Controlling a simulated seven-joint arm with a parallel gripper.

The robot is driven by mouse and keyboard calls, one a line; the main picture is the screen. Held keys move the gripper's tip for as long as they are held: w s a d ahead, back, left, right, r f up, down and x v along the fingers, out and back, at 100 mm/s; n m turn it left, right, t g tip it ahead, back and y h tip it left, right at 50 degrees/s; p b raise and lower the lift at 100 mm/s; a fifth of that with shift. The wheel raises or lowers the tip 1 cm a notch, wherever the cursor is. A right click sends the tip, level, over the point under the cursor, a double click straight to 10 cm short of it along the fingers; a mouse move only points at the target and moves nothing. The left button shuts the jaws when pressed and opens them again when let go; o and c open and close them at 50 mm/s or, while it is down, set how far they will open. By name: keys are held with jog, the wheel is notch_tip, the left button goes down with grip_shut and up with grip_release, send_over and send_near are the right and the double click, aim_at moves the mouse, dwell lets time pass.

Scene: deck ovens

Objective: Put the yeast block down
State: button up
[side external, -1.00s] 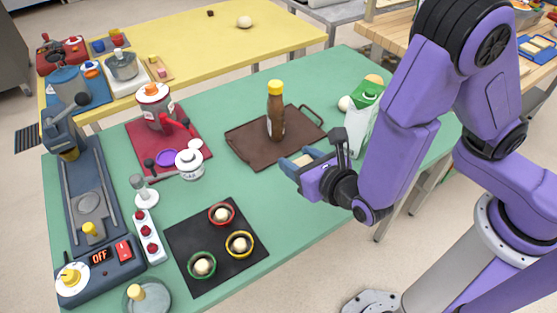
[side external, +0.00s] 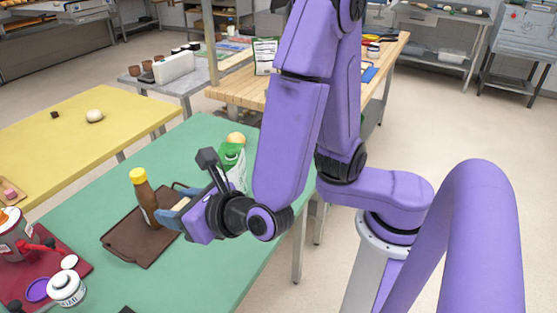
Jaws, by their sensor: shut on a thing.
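My gripper (side external: 186,213) is at the right of the brown tray, with its fingers pointing left. It is shut on a small pale tan block (side external: 181,204), which I take to be the yeast block; the fingers hide much of it. The block appears above the tray's right part, but its height over the surface cannot be told. The brown tray (side external: 128,241) lies on the green table (side external: 225,268). A brown bottle with a yellow cap (side external: 144,196) stands on the tray, left of my gripper.
A green and white bag (side external: 233,160) and a round bun (side external: 236,138) are behind my gripper. A red mat (side external: 78,262) with a pot and a white jar (side external: 66,288) is at left. A yellow table (side external: 85,150) stands beyond.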

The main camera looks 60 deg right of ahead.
jog(key=shift+r, duration=0.95)
jog(key=w+d+m+g+h, duration=0.2)
jog(key=w+d+m+h, duration=0.5)
jog(key=w+d, duration=0.4)
jog(key=w+d+m+g+h, duration=0.3)
jog(key=d+m+g+h, duration=0.4)
jog(key=d, duration=1.3)
jog(key=s+d+m+g+y, duration=0.1)
jog(key=s+d+m+g, duration=0.3)
jog(key=d, duration=0.6)
jog(key=s+d+m+g+y, duration=0.1)
jog(key=s+d+m+g, duration=0.4)
jog(key=d, duration=0.6)
jog(key=shift+n+g, duration=0.3)
jog(key=shift+n, duration=0.1)
jog(key=shift+w+a+f, duration=0.1)
jog(key=shift+w+f, duration=0.25)
jog(key=shift+f, duration=3.65)
jog(key=shift+w+a+f, duration=0.1)
jog(key=shift+w+f, duration=0.3)
jog(key=shift+f, duration=3.55)
jog(key=shift+w+a+f, duration=0.1)
jog(key=shift+w+f, duration=0.25)
jog(key=shift+f, duration=3.65)
jog(key=shift+f, duration=0.1)
jog(key=o, duration=1.1)
jog(key=shift+c, duration=0.2)
